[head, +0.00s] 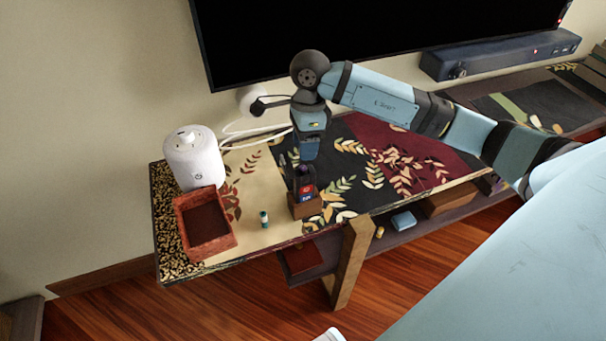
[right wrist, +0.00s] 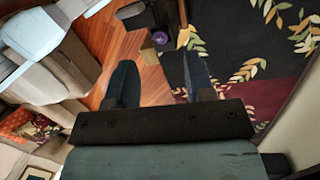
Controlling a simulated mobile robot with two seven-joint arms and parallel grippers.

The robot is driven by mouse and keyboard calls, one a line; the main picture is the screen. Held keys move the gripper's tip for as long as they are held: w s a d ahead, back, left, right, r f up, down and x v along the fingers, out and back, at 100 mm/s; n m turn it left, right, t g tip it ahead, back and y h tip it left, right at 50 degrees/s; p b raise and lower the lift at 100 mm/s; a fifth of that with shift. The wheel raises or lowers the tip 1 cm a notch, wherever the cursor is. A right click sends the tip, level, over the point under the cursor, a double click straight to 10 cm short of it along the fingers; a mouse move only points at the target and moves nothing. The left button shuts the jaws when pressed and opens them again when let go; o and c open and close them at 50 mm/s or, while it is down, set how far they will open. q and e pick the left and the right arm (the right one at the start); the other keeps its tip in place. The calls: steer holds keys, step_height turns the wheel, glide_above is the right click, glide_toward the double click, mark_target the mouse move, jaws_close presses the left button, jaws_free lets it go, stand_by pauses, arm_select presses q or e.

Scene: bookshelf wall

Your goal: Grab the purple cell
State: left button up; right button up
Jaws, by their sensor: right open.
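A small round purple cell (right wrist: 160,38) shows near the top middle of the right wrist view, on or beside a dark surface close to the floor edge. I cannot place it surely in the head view. My right gripper (head: 306,170) points down above the table, close to a small brown box (head: 306,209) with red and blue items. In the right wrist view the two fingers (right wrist: 160,80) stand wide apart with nothing between them; the cell is beyond the tips. My left gripper is not in view.
A small teal-and-white cell (head: 264,218) stands on the table (head: 255,239). A reddish open box (head: 233,235) and a white round device (head: 193,158) are at left. A yellow item (head: 380,232) and a blue box (head: 403,221) lie on the lower shelf. A screen (head: 370,35) hangs behind.

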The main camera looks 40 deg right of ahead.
mark_target(303, 166)
steer(key=f, duration=0.5)
steer(key=shift+s+a, duration=0.25)
steer(key=shift+a, duration=0.1)
jaws_close()
